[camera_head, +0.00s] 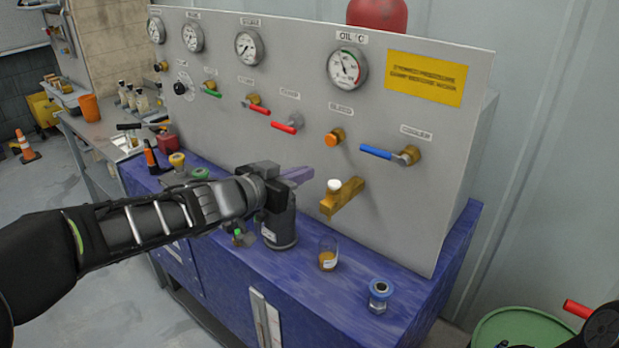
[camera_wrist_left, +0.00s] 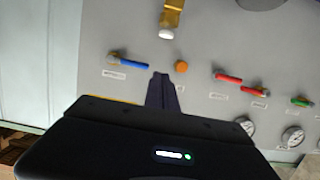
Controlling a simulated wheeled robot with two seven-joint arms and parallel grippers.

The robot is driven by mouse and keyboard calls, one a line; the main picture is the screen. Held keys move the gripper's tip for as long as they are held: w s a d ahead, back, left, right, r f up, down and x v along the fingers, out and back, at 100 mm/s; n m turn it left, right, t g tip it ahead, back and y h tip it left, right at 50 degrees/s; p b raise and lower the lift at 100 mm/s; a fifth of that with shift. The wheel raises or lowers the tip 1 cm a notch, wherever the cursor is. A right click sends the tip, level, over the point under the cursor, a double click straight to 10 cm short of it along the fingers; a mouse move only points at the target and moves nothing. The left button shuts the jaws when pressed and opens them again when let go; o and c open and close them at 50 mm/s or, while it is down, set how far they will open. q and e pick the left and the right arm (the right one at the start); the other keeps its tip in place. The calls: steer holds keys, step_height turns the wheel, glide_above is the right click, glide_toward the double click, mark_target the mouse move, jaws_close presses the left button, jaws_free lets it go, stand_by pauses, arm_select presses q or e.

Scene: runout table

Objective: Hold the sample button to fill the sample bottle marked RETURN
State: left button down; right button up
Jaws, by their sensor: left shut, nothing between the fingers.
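A white button (camera_head: 334,185) sits on a brass sample valve (camera_head: 345,196) on the grey panel; it also shows in the left wrist view (camera_wrist_left: 166,33). A small clear bottle (camera_head: 328,255) with a label and some amber liquid stands on the blue ledge below the valve. Its label is too small to read. My left gripper (camera_head: 298,175) is shut and empty, left of the button and apart from it. Its closed fingers (camera_wrist_left: 160,80) point at the panel in the left wrist view. My right gripper is not identifiable.
The panel carries gauges, an orange knob (camera_head: 335,137), a blue-handled valve (camera_head: 390,154) and a red-handled valve (camera_head: 288,125). A green drum (camera_head: 522,330) is at lower right.

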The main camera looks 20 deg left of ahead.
arm_select(q)
steer(key=b, duration=0.2)
glide_above(334, 185)
steer(key=s, duration=0.1)
step_height(334, 185, down, 3)
steer(key=shift+s+a+f+b, duration=0.15)
steer(key=shift+a+f+b, duration=0.2)
steer(key=shift+f, duration=0.2)
steer(key=shift+s+a+f+b, duration=0.2)
steer(key=shift+f+b, duration=0.15)
steer(key=shift+f, duration=0.7)
